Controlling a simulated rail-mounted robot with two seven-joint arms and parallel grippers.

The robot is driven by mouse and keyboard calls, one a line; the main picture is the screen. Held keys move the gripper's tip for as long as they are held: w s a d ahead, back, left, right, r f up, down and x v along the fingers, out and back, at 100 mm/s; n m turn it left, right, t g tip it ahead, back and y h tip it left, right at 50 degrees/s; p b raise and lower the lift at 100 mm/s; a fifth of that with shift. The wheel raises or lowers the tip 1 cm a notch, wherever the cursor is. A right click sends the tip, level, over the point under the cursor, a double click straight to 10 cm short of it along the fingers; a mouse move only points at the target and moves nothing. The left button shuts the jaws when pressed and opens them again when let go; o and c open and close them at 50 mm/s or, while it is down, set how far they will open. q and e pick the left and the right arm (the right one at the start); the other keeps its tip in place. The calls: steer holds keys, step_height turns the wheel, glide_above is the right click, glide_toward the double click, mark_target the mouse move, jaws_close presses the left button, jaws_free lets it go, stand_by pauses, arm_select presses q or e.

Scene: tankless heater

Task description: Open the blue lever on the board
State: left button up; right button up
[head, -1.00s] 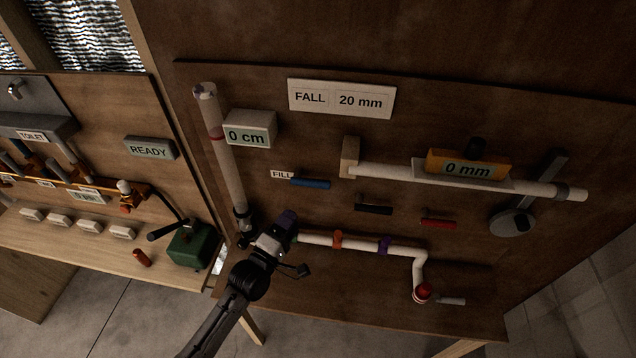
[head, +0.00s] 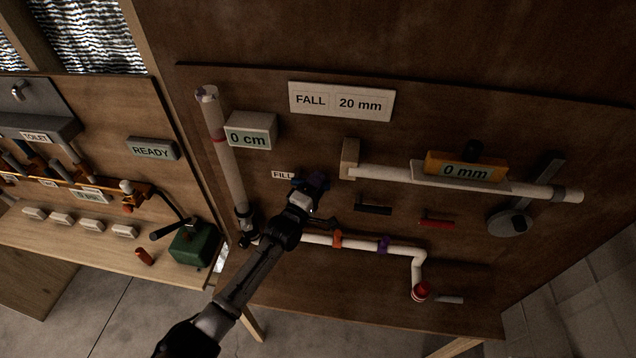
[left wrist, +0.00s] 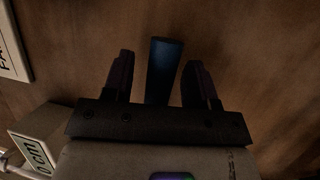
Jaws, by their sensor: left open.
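The blue lever (left wrist: 162,72) shows in the left wrist view, standing out between the two dark fingers of my left gripper (left wrist: 158,78). The fingers are open, one on each side of the lever, with a visible gap on both sides. In the head view my left gripper (head: 311,190) is at the board (head: 440,115), just right of the FILL label (head: 282,175), and it hides the blue lever. My right gripper is not in view.
A black lever (head: 373,209) and a red lever (head: 437,222) are to the right on the board. A white pipe (head: 360,242) with coloured rings runs below. A white 0 cm box (head: 250,131) is at upper left, and a vertical clear tube (head: 226,160) stands beside it.

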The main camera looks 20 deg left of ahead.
arm_select(q)
steer(key=shift+w, duration=0.2)
steer(key=shift+c, duration=0.2)
jaws_close()
stand_by(0.4)
